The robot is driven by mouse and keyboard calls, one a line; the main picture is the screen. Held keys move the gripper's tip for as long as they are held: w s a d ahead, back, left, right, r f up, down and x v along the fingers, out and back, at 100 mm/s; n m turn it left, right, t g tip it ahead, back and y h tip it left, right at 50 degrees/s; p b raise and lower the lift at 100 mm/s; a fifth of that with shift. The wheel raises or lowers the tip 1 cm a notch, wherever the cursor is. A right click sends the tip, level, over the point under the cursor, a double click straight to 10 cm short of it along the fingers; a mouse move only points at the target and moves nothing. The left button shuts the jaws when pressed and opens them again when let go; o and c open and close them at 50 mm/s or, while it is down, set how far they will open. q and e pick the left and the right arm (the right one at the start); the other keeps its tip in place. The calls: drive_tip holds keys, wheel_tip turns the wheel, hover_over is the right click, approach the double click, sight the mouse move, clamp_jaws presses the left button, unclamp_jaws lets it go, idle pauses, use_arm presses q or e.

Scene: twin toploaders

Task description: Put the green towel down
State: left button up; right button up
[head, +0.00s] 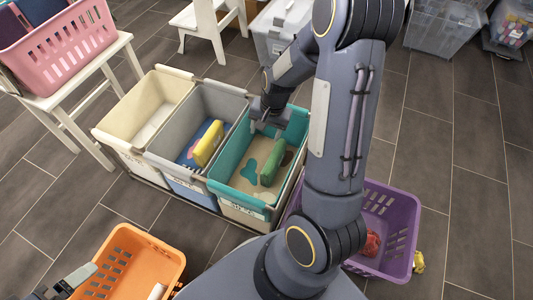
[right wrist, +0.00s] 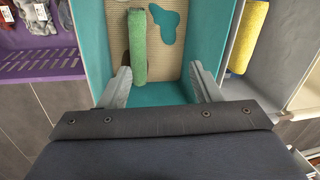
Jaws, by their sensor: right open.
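The green towel (head: 272,166) is a rolled or folded bundle inside the teal bin (head: 228,190), on its beige patterned bottom.
The grey bin (head: 156,150) beside it holds a yellow towel (head: 207,144). A cream bin (head: 118,130) stands left of that. An orange basket (head: 150,244) and a purple basket (head: 402,236) with a red item are in front. A pink basket (head: 70,50) sits on a white stool.

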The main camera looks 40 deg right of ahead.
drive_tip(key=s+a+r+n+t+y, duration=0.1)
drive_tip(key=s+a+r+n, duration=0.1)
drive_tip(key=s+a+r, duration=0.35)
drive_tip(key=s+a+r+n+t+y, duration=0.1)
drive_tip(key=s+a+r+n+t, duration=0.15)
drive_tip(key=r, duration=0.65)
drive_tip(key=s+a+r+n, duration=0.4)
drive_tip(key=s+a+n, duration=0.1)
drive_tip(key=s, duration=0.3)
drive_tip(key=shift+s+a+t+y, duration=0.3)
drive_tip(key=shift+s+a+t, duration=0.05)
drive_tip(key=shift+s+a, duration=0.05)
drive_tip(key=shift+r, duration=0.1)
